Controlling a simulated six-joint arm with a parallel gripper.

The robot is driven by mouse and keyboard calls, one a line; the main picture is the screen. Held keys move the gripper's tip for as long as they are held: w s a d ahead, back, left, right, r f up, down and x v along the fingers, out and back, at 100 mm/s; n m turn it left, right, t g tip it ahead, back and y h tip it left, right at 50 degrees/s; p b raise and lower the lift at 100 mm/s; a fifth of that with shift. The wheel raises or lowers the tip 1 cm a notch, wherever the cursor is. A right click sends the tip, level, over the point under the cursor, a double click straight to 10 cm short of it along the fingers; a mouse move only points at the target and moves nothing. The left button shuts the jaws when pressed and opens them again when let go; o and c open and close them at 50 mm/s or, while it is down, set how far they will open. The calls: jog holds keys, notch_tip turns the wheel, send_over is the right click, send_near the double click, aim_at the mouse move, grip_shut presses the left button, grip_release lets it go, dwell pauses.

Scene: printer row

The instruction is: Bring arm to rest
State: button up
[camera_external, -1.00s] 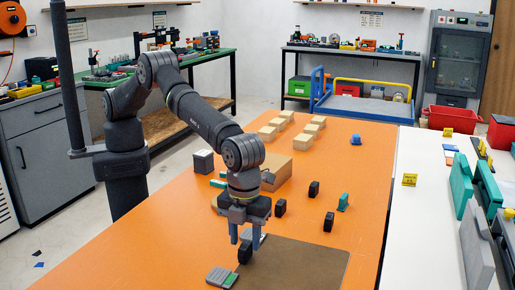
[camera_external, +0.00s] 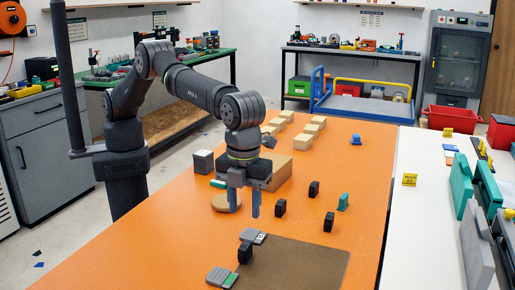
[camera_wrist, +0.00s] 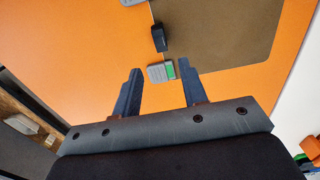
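My gripper (camera_external: 244,202) is raised above the orange table (camera_external: 180,250), with its two fingers apart and nothing between them. In the wrist view the open fingers (camera_wrist: 158,90) point toward a grey and green block (camera_wrist: 161,72) and a black block (camera_wrist: 159,39). In the external view the black block (camera_external: 245,253) stands at the left edge of the brown mat (camera_external: 300,264), between a grey piece (camera_external: 254,237) and the grey and green block (camera_external: 222,278). The gripper is apart from all of them.
Several small black blocks (camera_external: 280,208) and a teal piece (camera_external: 343,202) stand to the right of my gripper. Several tan blocks (camera_external: 313,126) stand farther back.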

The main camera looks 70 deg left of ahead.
aim_at(246, 245)
jog(key=shift+f, duration=4.1)
jog(key=shift+f, duration=1.7)
jog(key=shift+r, duration=0.35)
notch_tip(246, 245, up, 3)
jog(key=shift+r, duration=0.2)
jog(key=s+a+r, duration=0.3)
jog(key=s+r, duration=0.4)
jog(key=s, duration=0.4)
jog(key=w+a, duration=0.4)
jog(key=w, duration=0.8)
jog(key=w+a, duration=0.4)
jog(key=w, duration=0.7)
jog(key=w+a+f, duration=0.2)
jog(key=w+a, duration=1.5)
jog(key=w, duration=0.4)
jog(key=shift+w+f+n, duration=0.2)
jog(key=shift+w+n, duration=0.15)
jog(key=shift+n, duration=0.05)
